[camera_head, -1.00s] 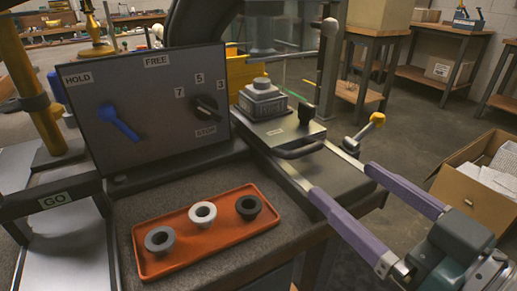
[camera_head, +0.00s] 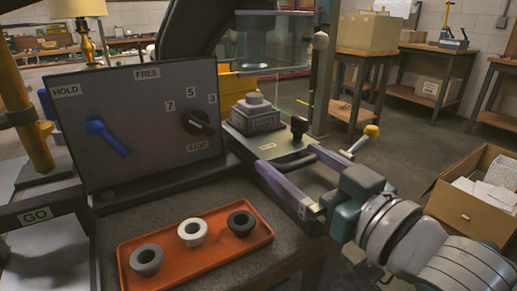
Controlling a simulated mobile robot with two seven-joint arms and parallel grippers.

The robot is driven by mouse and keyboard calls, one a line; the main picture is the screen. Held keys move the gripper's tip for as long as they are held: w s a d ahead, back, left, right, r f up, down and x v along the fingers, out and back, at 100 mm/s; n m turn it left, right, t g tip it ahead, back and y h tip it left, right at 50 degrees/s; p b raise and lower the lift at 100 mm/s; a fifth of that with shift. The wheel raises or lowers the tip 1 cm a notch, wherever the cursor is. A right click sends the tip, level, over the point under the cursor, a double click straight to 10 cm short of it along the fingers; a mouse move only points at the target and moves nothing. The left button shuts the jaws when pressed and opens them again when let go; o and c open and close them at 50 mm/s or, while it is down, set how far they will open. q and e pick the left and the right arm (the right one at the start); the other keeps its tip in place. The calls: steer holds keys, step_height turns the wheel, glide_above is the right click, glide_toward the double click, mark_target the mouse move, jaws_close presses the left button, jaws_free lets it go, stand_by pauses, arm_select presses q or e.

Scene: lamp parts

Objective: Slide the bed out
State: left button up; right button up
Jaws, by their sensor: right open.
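The bed (camera_head: 262,142) is a flat grey plate beside the control panel, with a stepped grey metal block (camera_head: 254,115) on it. A black knob (camera_head: 298,127) stands at its right corner. A dark bar handle (camera_head: 292,163) is at its front edge. My right gripper (camera_head: 287,157) comes in from the lower right with long purple fingers spread apart. Its fingertips are at the two ends of the handle, with the handle between them; whether they touch it I cannot tell. My left gripper is not in view.
The panel (camera_head: 150,120) has a blue lever (camera_head: 106,135) and a black dial (camera_head: 199,122). An orange tray (camera_head: 215,247) with three rings lies in front. An open cardboard box (camera_head: 470,200) is at far right.

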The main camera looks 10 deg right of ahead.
steer(key=shift+r, duration=0.1)
jaws_close()
stand_by(0.7)
